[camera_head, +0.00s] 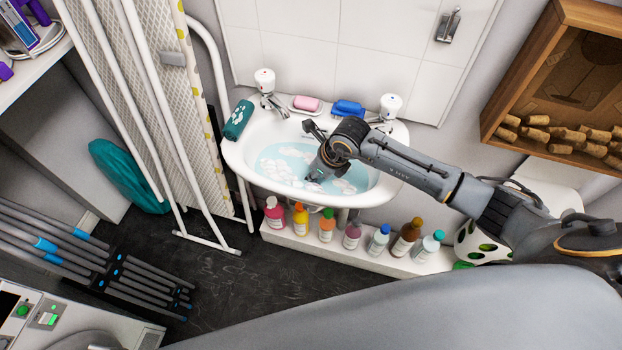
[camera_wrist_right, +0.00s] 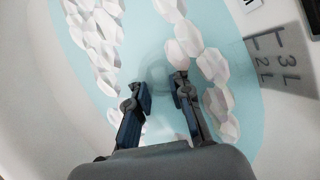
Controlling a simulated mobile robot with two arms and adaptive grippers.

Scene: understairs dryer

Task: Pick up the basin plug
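The white basin (camera_head: 234,158) is full of pale blue water with white foam lumps (camera_head: 275,170) on it. My right gripper (camera_head: 316,176) reaches down into the basin. In the right wrist view, its two dark fingers (camera_wrist_right: 162,94) are apart with nothing held between them. A faint round greyish shape (camera_wrist_right: 157,73) shows in the water just beyond the fingertips. It may be the basin plug, but it is too blurred to be sure. In the head view my arm and the foam hide that spot. My left gripper is not in view.
Two taps (camera_head: 266,88) (camera_head: 389,107), a pink soap (camera_head: 306,103), a blue item (camera_head: 348,108) and a teal cloth (camera_head: 238,120) sit on the basin's back rim. Several bottles (camera_head: 326,226) stand on a ledge below. A cork-filled wooden box (camera_head: 545,75) hangs at right.

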